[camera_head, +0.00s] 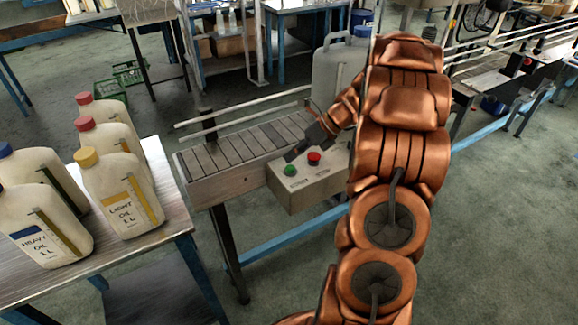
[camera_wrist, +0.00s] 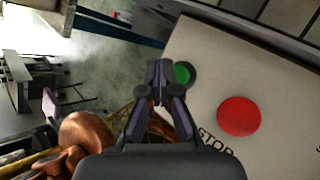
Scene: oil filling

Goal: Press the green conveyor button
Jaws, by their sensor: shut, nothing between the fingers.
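The green button (camera_head: 290,170) sits on the left of the top face of a beige control box (camera_head: 310,190). A red button (camera_head: 314,158) sits to its right. My gripper (camera_head: 292,153) is shut and empty, just above and behind the green button in the head view. In the wrist view my gripper's fingertips (camera_wrist: 159,66) are together beside the green button (camera_wrist: 183,74) and hide part of its left side. The red button (camera_wrist: 239,116) is fully in view there, with the word STOP below it. I cannot tell whether the fingers touch the box.
The control box is fixed to the side of a slatted conveyor (camera_head: 235,145). A large grey jug (camera_head: 338,75) stands on the conveyor behind my arm. A table (camera_head: 150,255) at left holds several oil bottles (camera_head: 120,195) with red, yellow and blue caps.

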